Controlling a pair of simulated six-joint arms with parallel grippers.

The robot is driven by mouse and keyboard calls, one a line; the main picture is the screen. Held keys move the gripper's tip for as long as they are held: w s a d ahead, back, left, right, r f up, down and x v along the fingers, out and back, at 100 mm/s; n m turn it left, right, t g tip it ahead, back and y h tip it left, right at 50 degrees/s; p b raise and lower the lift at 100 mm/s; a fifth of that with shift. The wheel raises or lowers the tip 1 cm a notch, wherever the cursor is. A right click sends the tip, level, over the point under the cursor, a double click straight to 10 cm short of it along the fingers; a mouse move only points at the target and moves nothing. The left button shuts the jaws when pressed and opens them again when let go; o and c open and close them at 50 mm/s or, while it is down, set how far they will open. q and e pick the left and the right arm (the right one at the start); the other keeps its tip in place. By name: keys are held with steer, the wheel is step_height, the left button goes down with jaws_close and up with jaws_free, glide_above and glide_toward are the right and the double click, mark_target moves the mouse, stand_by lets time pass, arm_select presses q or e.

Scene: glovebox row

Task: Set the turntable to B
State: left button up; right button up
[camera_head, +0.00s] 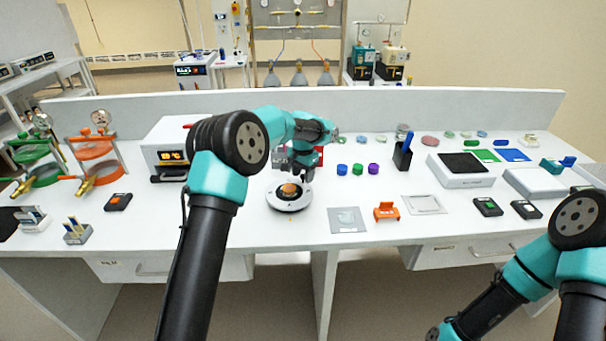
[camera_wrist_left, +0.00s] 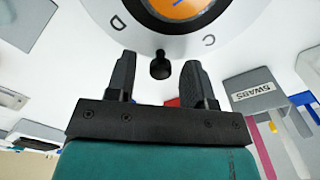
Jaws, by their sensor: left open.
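The turntable (camera_head: 289,204) is a round white disc with an orange centre, on the bench left of the middle. In the left wrist view the turntable (camera_wrist_left: 178,44) shows at the top, with letters D and C on its near rim. A small black knob (camera_wrist_left: 159,67) stands out from that rim, between the letters. My left gripper (camera_head: 296,174) is over the turntable's far side. In the wrist view its open fingers (camera_wrist_left: 158,72) lie either side of the knob, with gaps on both sides. Letters A and B are not visible. My right arm shows at lower right; its gripper is out of frame.
Blue, green and purple caps (camera_head: 357,169) lie right of the turntable. A grey plate (camera_head: 348,220) and an orange stand (camera_head: 386,212) are at the front right. A white box with a display (camera_head: 168,157) stands to the left. A grey SWABS box (camera_wrist_left: 254,92) shows in the wrist view.

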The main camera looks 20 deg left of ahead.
arm_select(q)
steer(key=shift+c, duration=0.3)
jaws_close()
stand_by(0.3)
